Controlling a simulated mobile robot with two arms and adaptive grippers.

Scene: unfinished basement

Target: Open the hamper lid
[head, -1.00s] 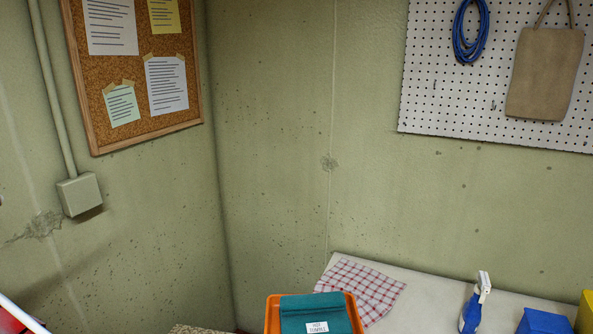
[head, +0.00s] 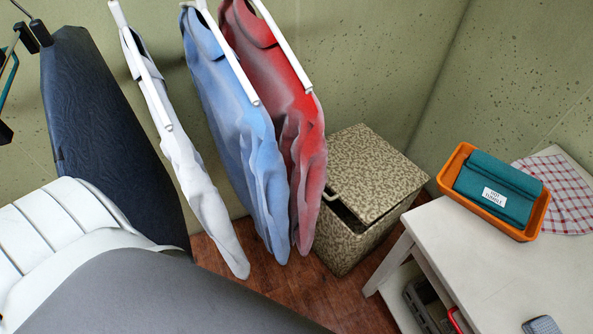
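The hamper (head: 345,248) is a speckled beige and brown box on the floor in the corner, right of the hanging shirts. Its lid (head: 370,165) has the same speckled pattern and lies over the top. A dark gap shows under the lid's front edge, so it looks slightly raised there. The red shirt hides part of the hamper's left side. Neither of my grippers is in view.
A white shirt (head: 190,180), a blue shirt (head: 235,120) and a red shirt (head: 280,90) hang left of the hamper. A pale table (head: 460,255) stands close on its right, with an orange tray (head: 530,230) holding a teal cloth (head: 490,175). A dark board (head: 100,130) stands at left.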

